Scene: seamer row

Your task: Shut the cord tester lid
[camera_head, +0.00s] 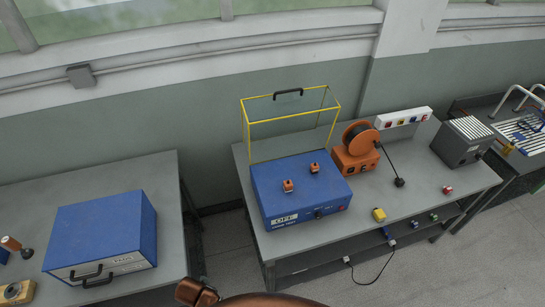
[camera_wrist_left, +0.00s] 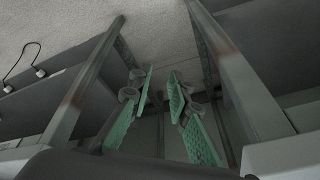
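The cord tester (camera_head: 300,190) is a blue box with a labelled front panel, on the middle bench in the head view. Its clear lid with a yellow frame (camera_head: 291,117) stands raised at the back of the box, with a black handle (camera_head: 288,92) on its top edge. Two small orange parts (camera_head: 288,186) sit on the box top. My left gripper (camera_wrist_left: 161,82) shows in the left wrist view with its green finger pads apart and nothing between them. It is not seen in the head view, apart from the tester. My right gripper is in neither view.
An orange cord reel (camera_head: 357,150) stands right of the tester, with a white socket strip (camera_head: 403,117) behind it. A yellow block (camera_head: 379,215) lies on the bench (camera_head: 335,238) near the front. Another blue case (camera_head: 102,233) is on the left bench. Bench legs flank my left gripper.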

